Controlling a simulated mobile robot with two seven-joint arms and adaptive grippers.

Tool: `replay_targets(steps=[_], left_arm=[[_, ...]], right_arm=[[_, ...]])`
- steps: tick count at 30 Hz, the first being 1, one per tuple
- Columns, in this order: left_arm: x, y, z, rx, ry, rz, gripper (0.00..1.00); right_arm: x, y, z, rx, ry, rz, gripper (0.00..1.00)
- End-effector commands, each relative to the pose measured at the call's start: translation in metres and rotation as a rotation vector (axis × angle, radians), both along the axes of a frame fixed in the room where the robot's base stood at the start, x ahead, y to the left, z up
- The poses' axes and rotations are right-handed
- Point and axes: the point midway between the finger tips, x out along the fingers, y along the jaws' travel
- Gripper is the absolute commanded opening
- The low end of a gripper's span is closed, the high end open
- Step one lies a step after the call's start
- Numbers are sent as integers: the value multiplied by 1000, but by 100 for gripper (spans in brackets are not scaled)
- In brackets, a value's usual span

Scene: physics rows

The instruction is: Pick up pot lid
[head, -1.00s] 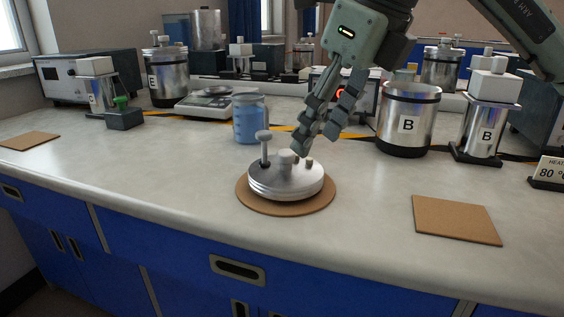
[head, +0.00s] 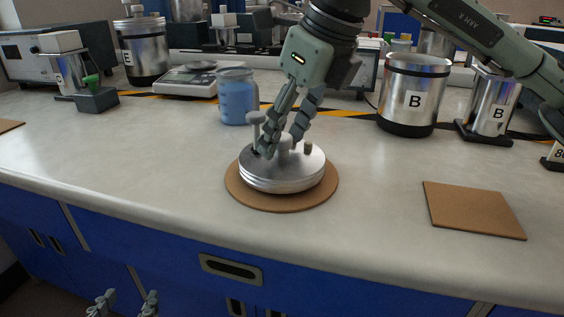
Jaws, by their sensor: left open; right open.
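The pot lid (head: 282,175) is a round silver metal disc. It lies flat on a round cork mat (head: 236,193), with a knob and smaller fittings on top. My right gripper (head: 282,146) reaches down over the lid from behind, open. The left finger partly covers the tall post on the lid. My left gripper (head: 122,303) shows only its fingertips at the bottom edge, open and apart, well away from the lid.
A blue-filled beaker (head: 237,97) stands close behind the lid. A silver pot marked B (head: 412,95) stands back right, beside another B vessel (head: 490,101). A square cork mat (head: 473,209) lies bare at right. The counter (head: 130,160) left of the lid is clear.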

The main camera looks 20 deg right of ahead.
Motion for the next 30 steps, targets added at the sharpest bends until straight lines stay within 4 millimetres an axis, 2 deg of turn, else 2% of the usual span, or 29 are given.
replay_targets(steps=[7,19,30], left_arm=[[0,-1,1,-2,-4,-1,50],[0,-1,1,-2,-4,-1,50],[0,-1,1,-2,-4,-1,50]], right_arm=[[0,0,-1,0,0,1,50],[0,0,-1,0,-1,1,1],[1,1,0,1,-2,0,0]])
